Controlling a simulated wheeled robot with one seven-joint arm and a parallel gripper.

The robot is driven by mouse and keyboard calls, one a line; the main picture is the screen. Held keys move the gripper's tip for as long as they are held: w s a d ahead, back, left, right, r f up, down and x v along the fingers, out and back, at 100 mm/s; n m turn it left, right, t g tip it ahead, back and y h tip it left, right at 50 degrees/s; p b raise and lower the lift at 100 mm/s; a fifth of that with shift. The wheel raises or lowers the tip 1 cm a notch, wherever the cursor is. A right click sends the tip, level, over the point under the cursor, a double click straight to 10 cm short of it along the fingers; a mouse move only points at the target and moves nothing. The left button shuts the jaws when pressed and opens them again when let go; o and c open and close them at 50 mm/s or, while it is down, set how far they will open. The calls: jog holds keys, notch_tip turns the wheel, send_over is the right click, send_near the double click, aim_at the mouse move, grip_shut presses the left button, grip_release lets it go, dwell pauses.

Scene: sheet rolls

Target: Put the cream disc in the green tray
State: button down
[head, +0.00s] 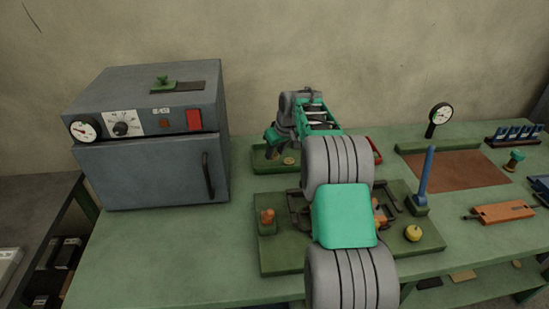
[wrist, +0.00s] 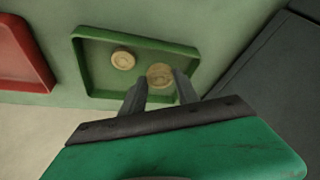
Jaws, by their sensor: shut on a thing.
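The green tray (wrist: 140,38) lies on the bench below my gripper (wrist: 162,80) in the wrist view. My gripper is shut on a cream disc (wrist: 160,75), which shows between the two fingers over the tray's inside. I cannot tell whether the held disc touches the tray floor. A second, similar pale disc (wrist: 123,60) lies inside the tray, apart from the fingers. In the head view the green tray (head: 262,166) stands behind my arm, with one disc (head: 289,161) visible in it. My gripper (head: 273,150) is over its left part there, and the held disc is hidden.
A red tray (wrist: 22,60) is beside the green one, mostly hidden by my arm in the head view. A grey oven (head: 150,135) stands left of the tray. A green fixture board (head: 285,258) with a blue lever (head: 426,175) is in front.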

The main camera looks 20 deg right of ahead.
aim_at(276, 154)
jog(key=shift+w+f, duration=0.55)
jog(key=shift+f, duration=0.05)
jog(key=shift+w+d+f+p, duration=0.1)
jog(key=shift+f+p, duration=0.2)
jog(key=shift+f, duration=1.4)
jog(key=shift+f, duration=0.1)
jog(key=c, duration=1.2)
grip_release()
jog(key=shift+r, duration=0.25)
jog(key=v, duration=1.1)
jog(key=shift+r+b, duration=0.3)
